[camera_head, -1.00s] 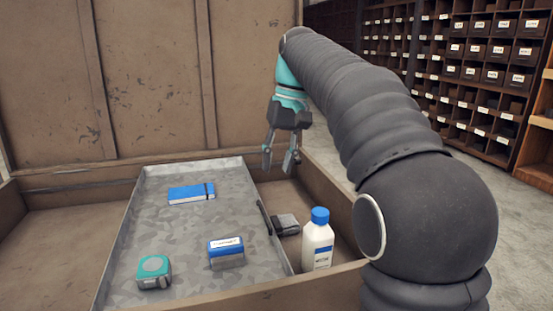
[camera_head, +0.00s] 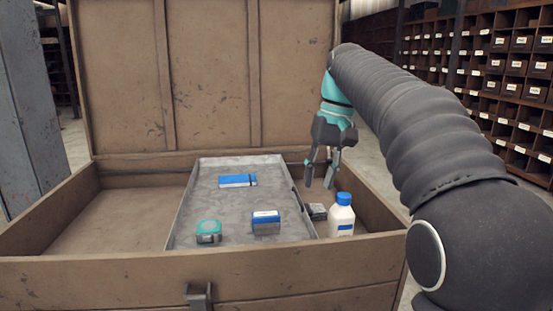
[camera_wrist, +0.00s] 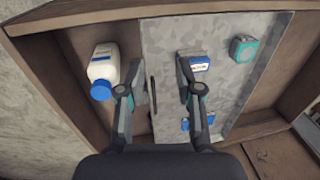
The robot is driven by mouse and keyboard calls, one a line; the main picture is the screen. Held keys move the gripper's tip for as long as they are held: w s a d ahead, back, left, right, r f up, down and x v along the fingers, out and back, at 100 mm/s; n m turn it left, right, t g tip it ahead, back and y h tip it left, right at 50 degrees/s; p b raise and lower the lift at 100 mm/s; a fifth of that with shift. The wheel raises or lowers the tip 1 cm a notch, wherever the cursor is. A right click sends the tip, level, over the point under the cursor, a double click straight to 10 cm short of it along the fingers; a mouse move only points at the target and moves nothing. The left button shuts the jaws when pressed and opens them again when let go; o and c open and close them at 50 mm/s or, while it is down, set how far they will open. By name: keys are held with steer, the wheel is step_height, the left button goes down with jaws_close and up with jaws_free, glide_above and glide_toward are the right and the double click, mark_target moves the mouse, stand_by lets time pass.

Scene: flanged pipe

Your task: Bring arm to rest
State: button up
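My gripper (camera_head: 318,186) hangs fingers down over the right side of an open wooden chest (camera_head: 140,272). Its two fingers are apart with nothing between them, as the wrist view (camera_wrist: 160,64) also shows. A grey metal tray (camera_head: 192,190) sits in the chest to the gripper's left. On it are a blue notebook (camera_head: 236,181), a blue and grey box (camera_head: 266,223) and a teal tape measure (camera_head: 208,231). A white bottle with a blue cap (camera_head: 342,219) stands right of the tray, beside a small dark object (camera_head: 317,211). In the wrist view a finger partly hides the notebook.
The chest's raised lid (camera_head: 210,75) stands behind the gripper. Grey metal furniture (camera_head: 28,110) is at the left. Shelves of labelled boxes (camera_head: 500,70) stand at the back right, with open floor before them.

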steer(key=s+d+f+t+h, duration=0.1)
steer(key=s+d+f+t, duration=0.2)
steer(key=s+f, duration=0.6)
steer(key=s+d+f+m+t+h, duration=0.1)
steer(key=s+d+f+t, duration=0.1)
steer(key=s+f, duration=0.8)
steer(key=s+d, duration=0.1)
steer(key=s, duration=0.4)
steer(key=shift+s+d+m+t, duration=0.3)
steer(key=shift+t, duration=0.1)
steer(key=shift+o, duration=0.2)
steer(key=shift+f, duration=0.15)
stand_by(0.6)
